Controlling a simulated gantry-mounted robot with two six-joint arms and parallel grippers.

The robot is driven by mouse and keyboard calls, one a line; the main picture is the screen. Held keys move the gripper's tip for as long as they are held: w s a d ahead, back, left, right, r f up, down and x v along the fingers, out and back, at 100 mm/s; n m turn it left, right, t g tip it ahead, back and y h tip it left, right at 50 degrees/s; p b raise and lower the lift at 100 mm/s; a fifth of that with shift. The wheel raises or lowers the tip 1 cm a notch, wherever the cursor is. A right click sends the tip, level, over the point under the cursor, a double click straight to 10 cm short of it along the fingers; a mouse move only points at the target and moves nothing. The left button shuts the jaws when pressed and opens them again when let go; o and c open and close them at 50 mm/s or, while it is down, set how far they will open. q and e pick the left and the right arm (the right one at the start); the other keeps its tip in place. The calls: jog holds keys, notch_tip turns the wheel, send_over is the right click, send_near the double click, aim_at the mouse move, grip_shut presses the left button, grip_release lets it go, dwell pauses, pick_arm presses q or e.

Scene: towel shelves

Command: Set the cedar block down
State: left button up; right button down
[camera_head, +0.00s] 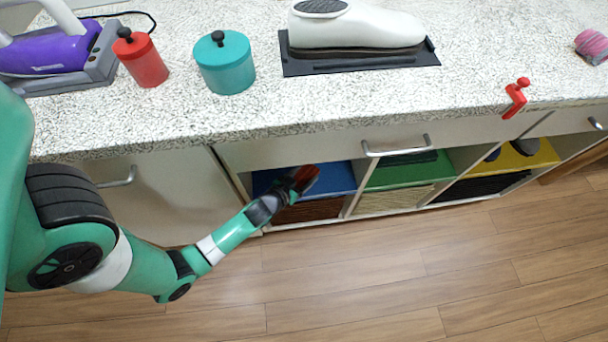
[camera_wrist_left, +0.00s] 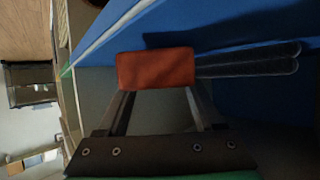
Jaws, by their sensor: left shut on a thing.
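The cedar block (camera_head: 306,178) is a small reddish-brown block at the end of my left arm. My left gripper (camera_head: 294,184) is at the opening of the blue shelf compartment (camera_head: 336,174), under the counter. In the left wrist view, the block (camera_wrist_left: 155,68) lies across the fingertips and my left gripper (camera_wrist_left: 157,93) is shut on it. The blue surface (camera_wrist_left: 220,22) is close beside the block there. I cannot tell whether the block touches it. My right gripper is in neither view.
Green (camera_head: 405,172) and yellow (camera_head: 520,155) compartments lie to the right of the blue one. A drawer handle (camera_head: 396,147) juts out above them. Two dark grey rounded strips (camera_wrist_left: 250,61) lie right of the block in the wrist view. The wooden floor (camera_head: 380,270) in front is clear.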

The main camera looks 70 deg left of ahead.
pick_arm(q)
jog(key=shift+f+b, duration=0.65)
jog(key=shift+f, duration=0.1)
dwell(0.3)
jog(key=o, duration=1.6)
jog(key=shift+c, duration=0.2)
jog(key=shift+s+d+r, duration=0.15)
jog(key=shift+s, duration=0.05)
jog(key=p+v, duration=0.1)
jog(key=v, duration=1)
jog(key=shift+p, duration=0.4)
